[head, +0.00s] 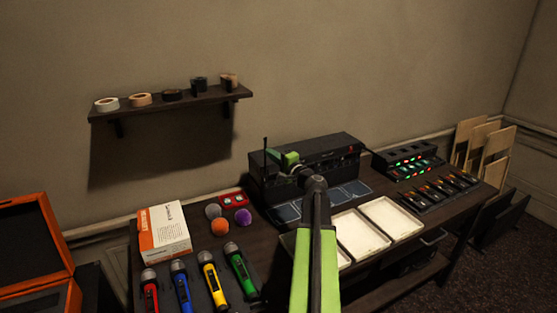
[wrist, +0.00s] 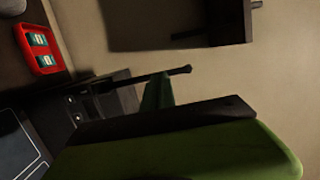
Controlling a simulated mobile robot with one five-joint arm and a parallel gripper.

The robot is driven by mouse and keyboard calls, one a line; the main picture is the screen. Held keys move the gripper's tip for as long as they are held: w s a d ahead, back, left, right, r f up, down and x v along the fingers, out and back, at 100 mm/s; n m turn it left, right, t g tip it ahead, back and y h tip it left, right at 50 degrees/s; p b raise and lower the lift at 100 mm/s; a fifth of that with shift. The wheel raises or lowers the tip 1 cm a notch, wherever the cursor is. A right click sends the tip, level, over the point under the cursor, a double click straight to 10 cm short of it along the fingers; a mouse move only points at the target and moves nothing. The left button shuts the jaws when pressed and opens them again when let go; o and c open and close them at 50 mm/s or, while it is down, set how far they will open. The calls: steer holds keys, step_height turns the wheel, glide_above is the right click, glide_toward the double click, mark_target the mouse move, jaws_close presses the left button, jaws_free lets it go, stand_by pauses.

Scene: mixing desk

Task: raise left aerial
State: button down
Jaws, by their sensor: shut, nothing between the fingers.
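The black receiver box (head: 322,157) stands at the back of the desk. Its left aerial (head: 265,145) is a thin dark rod that stands about upright at the box's left front. In the wrist view the aerial (wrist: 150,77) runs sideways across the picture, pointing to the right, with a thicker tip. My gripper (head: 273,154) is shut and empty, close beside the aerial. Its green fingertip (wrist: 158,92) overlaps the rod in the wrist view; I cannot tell whether they touch. My gripper hides part of the box's front.
Blue-grey pads (head: 348,191) lie before the box. A lit charger (head: 408,160) stands to the right, white trays (head: 362,234) in front, colored microphones (head: 212,280) and a red case (head: 232,199) to the left. A wall shelf (head: 172,103) hangs above left.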

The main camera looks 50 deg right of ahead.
steer(key=shift+w, duration=0.25)
steer(key=shift+w+d+r, duration=0.2)
steer(key=shift+w+r, duration=0.25)
steer(key=shift+w, duration=0.15)
steer(key=r+v, duration=0.1)
steer(key=v, duration=1.3)
steer(key=shift+s+p, duration=0.3)
steer(key=shift+p, duration=0.1)
